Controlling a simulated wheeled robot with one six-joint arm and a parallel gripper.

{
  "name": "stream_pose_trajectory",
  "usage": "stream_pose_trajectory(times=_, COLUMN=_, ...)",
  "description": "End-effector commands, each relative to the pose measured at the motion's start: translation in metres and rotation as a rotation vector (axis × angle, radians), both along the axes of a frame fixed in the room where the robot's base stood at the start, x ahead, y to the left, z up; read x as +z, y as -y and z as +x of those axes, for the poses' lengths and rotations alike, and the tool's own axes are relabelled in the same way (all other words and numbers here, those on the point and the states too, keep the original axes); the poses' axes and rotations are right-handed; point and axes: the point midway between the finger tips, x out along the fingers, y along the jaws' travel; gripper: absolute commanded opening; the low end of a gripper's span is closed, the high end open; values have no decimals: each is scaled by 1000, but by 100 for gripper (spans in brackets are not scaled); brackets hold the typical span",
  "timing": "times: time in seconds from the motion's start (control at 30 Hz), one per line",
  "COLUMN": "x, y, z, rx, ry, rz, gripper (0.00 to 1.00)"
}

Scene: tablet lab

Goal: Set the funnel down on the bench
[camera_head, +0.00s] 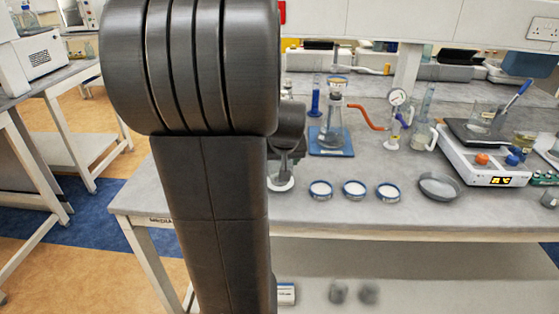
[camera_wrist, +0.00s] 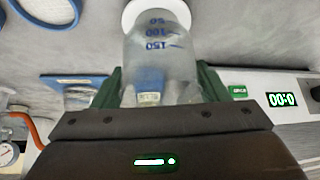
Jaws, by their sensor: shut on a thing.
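In the head view, my dark gripper (camera_head: 286,150) is partly hidden by my arm, near the left part of the bench (camera_head: 330,218). A white round piece (camera_head: 281,184) shows below it. I cannot tell whether the funnel touches the bench.
Blue-rimmed dishes (camera_head: 354,190) stand in a row to the right, with a grey dish (camera_head: 439,187) beyond. Behind are a flask (camera_head: 333,133) on a blue base, a red hose (camera_head: 368,118) and a gauge (camera_head: 397,98). A white instrument (camera_head: 470,160) stands at right.

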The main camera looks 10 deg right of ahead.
Motion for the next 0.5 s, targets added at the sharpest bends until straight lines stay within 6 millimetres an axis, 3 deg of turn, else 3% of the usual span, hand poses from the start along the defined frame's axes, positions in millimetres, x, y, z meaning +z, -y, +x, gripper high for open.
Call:
stream_pose_trajectory(times=0.33, x=-4, y=0, z=0, rx=0, ry=1, rz=0, gripper=45)
stream_pose_trajectory(times=0.37, x=-4, y=0, z=0, rx=0, ry=0, rz=0, gripper=70)
stream_pose_trajectory(times=0.47, x=-3, y=0, z=0, rx=0, ry=0, rz=0, gripper=89)
stream_pose_trajectory(times=0.5, x=-3, y=0, z=0, rx=0, ry=0, rz=0, gripper=89)
